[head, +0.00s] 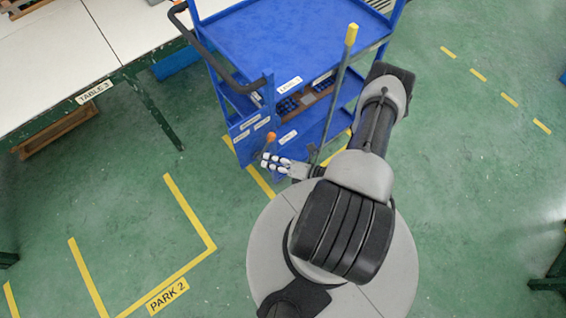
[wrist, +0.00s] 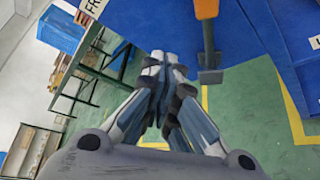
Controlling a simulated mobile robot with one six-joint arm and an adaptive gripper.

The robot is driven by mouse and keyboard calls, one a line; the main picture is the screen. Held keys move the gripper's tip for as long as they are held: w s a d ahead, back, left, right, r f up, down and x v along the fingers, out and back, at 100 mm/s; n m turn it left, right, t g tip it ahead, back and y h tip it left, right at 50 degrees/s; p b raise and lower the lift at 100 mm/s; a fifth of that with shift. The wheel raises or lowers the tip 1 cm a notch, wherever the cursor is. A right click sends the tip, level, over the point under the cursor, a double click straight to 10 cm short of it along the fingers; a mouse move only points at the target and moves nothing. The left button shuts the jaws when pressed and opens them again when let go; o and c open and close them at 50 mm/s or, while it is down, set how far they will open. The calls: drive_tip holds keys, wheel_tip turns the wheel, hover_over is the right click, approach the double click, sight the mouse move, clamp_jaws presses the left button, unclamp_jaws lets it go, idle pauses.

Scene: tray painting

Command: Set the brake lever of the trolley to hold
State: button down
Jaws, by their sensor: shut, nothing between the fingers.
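The blue trolley (head: 290,35) stands in front of me with small white labels on its near end. Its brake lever, an orange knob (head: 270,137) on a grey stem, sticks out at that end. The lever also shows in the wrist view (wrist: 208,40), to the right of my fingers. My gripper (head: 265,160) is shut and empty, close to the lever, just below the knob in the head view. In the wrist view my gripper (wrist: 165,58) points at the trolley's blue panel. I see no clear contact.
A white table (head: 120,35) marked TABLE 3 stands at the left. A grey post with a yellow top (head: 351,34) rises by the trolley's right side. The yellow-lined bay marked PARK 2 (head: 167,295) is empty at lower left.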

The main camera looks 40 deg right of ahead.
drive_tip(key=s+d+f, duration=0.2)
drive_tip(key=s+d, duration=0.1)
drive_tip(key=s, duration=0.3)
drive_tip(key=shift+d, duration=0.35)
drive_tip(key=shift+r, duration=0.1)
